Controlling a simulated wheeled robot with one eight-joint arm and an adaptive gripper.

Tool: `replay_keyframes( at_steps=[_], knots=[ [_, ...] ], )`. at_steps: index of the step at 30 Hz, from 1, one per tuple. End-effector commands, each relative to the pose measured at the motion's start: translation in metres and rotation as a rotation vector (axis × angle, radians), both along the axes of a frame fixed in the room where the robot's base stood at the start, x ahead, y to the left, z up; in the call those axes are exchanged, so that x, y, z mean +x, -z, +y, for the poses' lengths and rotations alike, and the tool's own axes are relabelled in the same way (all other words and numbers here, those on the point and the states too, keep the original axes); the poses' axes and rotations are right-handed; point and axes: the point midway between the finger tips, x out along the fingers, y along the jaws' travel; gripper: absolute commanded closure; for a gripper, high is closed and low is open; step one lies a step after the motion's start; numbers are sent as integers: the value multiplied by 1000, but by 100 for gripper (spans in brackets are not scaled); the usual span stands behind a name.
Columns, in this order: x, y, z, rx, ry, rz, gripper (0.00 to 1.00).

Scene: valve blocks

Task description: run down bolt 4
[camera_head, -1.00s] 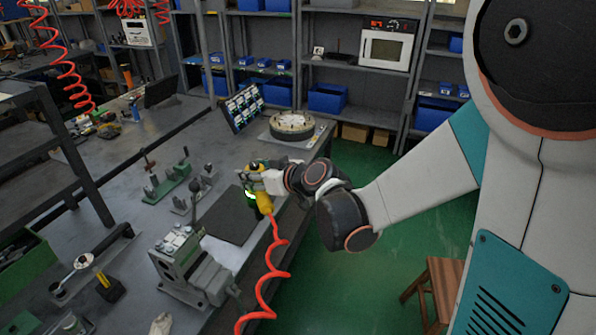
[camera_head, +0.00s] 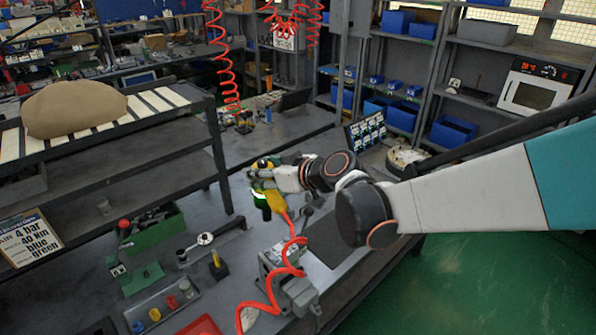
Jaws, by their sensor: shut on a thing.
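My gripper (camera_head: 268,178) is shut on a yellow-and-green power tool (camera_head: 271,203) with a red coiled hose (camera_head: 268,309). It holds the tool above the bench, nose down, up and to the left of a grey vise (camera_head: 298,292). A grey block (camera_head: 272,259) sits at the top of the vise, partly hidden by the hose. Its bolts are too small to tell apart, so I cannot pick out bolt 4. The tool is apart from the block.
A sign (camera_head: 28,238) at left reads 4 bar, 40 Nm, blue, green. A grey tray (camera_head: 187,307) with coloured cups lies front left. A green holder (camera_head: 152,232) and a socket wrench (camera_head: 205,239) are on the bench. A grey shelf rack (camera_head: 150,140) stands left.

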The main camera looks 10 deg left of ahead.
Motion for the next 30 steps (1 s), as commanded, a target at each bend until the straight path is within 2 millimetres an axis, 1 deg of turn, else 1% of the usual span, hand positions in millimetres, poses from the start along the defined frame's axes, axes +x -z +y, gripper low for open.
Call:
replay_keyframes(
  at_steps=[1,4,17,23,30],
  knots=[
    [-5,-4,5,1,-9,0,92],
    [-7,-5,8,2,-15,0,92],
    [-10,-5,8,1,-18,1,92],
    [-10,5,8,0,-18,2,92],
    [-10,23,8,0,-18,2,92]
  ],
)
